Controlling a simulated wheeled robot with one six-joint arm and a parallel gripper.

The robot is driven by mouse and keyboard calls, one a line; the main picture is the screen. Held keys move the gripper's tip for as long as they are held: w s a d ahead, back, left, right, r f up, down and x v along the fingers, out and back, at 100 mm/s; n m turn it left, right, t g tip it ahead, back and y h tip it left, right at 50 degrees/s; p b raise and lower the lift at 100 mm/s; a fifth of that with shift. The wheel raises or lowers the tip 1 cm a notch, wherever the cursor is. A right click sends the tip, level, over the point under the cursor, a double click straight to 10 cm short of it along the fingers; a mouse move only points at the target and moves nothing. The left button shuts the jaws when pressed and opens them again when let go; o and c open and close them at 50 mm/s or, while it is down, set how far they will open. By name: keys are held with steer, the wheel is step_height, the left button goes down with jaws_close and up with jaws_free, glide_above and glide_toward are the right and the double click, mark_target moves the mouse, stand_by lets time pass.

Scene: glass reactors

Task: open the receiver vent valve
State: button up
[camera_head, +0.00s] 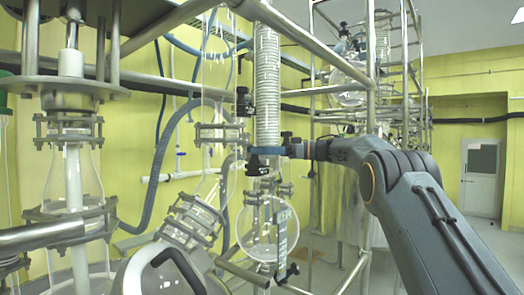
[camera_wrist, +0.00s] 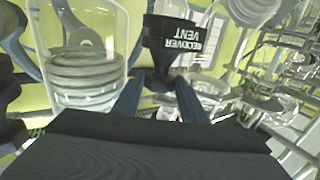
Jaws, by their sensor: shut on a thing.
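The receiver vent valve (camera_wrist: 170,32) is black in the wrist view, with a white label reading VENT upside down. Its narrow lower part sits between the two blue fingers of my gripper (camera_wrist: 160,88), which is shut on it. In the head view my gripper (camera_head: 284,150) reaches in from the right, its blue fingers at the black valve (camera_head: 257,165) just below the coiled glass column. How far the valve is turned cannot be told, as the fingers cover part of it.
The coiled glass condenser (camera_head: 267,85) stands directly above the valve. A round glass flask (camera_head: 262,238) hangs below. Steel frame poles (camera_head: 370,70) stand close by my arm. A blue-grey hose (camera_head: 160,150) curves at the left.

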steer(key=shift+f, duration=0.15)
steer(key=o, duration=1.1)
steer(key=shift+c, duration=0.2)
steer(key=shift+r, duration=0.25)
steer(key=m+t+b, duration=0.1)
steer(key=b, duration=0.1)
steer(key=shift+s+f+t+b, duration=0.1)
steer(key=shift+f+t+b, duration=0.05)
steer(key=shift+t+b, duration=0.15)
steer(key=t+b, duration=0.1)
steer(key=b, duration=0.1)
steer(key=m+t+h+b, duration=0.1)
steer(key=shift+s+a+f+m+b, duration=0.1)
steer(key=shift+s+m+b, duration=0.05)
steer(key=shift+m+b, duration=0.2)
steer(key=t+b, duration=0.1)
steer(key=b, duration=0.1)
steer(key=m+t+h+b, duration=0.1)
steer(key=b, duration=0.1)
steer(key=shift+s+a+m+t, duration=0.1)
steer(key=shift+s+m+t, duration=0.15)
steer(key=shift+t, duration=0.15)
